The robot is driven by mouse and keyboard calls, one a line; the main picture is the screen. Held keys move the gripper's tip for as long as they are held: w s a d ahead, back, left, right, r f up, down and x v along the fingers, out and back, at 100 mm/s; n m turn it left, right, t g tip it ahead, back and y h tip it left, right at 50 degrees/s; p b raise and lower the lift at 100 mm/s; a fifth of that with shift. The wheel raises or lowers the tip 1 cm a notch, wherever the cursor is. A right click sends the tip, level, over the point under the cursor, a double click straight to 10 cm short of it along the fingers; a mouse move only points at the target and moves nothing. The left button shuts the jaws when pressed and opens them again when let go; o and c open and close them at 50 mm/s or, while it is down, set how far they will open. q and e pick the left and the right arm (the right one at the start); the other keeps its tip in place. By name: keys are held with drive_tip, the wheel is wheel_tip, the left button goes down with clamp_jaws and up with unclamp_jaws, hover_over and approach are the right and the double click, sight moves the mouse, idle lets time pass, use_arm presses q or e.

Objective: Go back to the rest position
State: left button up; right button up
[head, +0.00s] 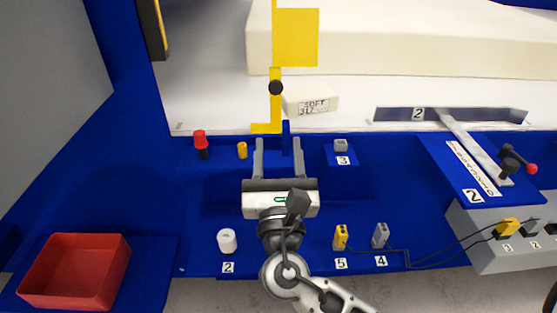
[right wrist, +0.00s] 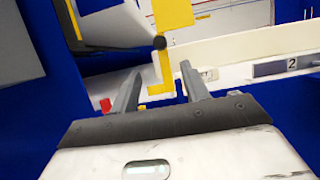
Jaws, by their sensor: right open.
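My right gripper (head: 278,160) is over the middle of the blue bench in the head view, its two grey fingers pointing away and apart. In the right wrist view the fingers (right wrist: 160,85) are also spread, with nothing between them. The yellow bracket (head: 296,38) with a black knob (head: 276,88) stands just beyond the fingertips. A small white foam block (head: 310,101) with printed letters lies behind it. My left gripper is not in view.
A red bin (head: 75,270) sits at the left front. A red-capped part (head: 200,140), a yellow part (head: 242,150) and a white cylinder (head: 227,241) stand on the bench. Connectors (head: 341,237) and cables are right of my arm. A lever (head: 475,150) stands at the right.

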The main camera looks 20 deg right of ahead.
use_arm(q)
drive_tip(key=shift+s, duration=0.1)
use_arm(e)
drive_tip(key=shift+s+a+f, duration=0.2)
drive_tip(key=shift+s, duration=0.4)
drive_tip(key=s+f+m+g+y+p, duration=0.4)
drive_tip(key=f+m+g+y+p, duration=0.25)
drive_tip(key=f+m, duration=0.65)
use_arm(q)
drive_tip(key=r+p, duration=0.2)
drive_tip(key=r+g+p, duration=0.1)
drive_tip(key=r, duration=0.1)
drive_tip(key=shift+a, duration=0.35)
use_arm(e)
drive_tip(key=s+a+f+m+g+y, duration=0.1)
drive_tip(key=s+m, duration=0.3)
drive_tip(key=m, duration=0.4)
drive_tip(key=s+a+f+m+g+y, duration=0.1)
drive_tip(key=s+m+y, duration=0.3)
drive_tip(key=m, duration=0.4)
drive_tip(key=shift+s+a+m+g, duration=0.3)
drive_tip(key=shift+s+m+g, duration=0.15)
drive_tip(key=shift+g, duration=0.3)
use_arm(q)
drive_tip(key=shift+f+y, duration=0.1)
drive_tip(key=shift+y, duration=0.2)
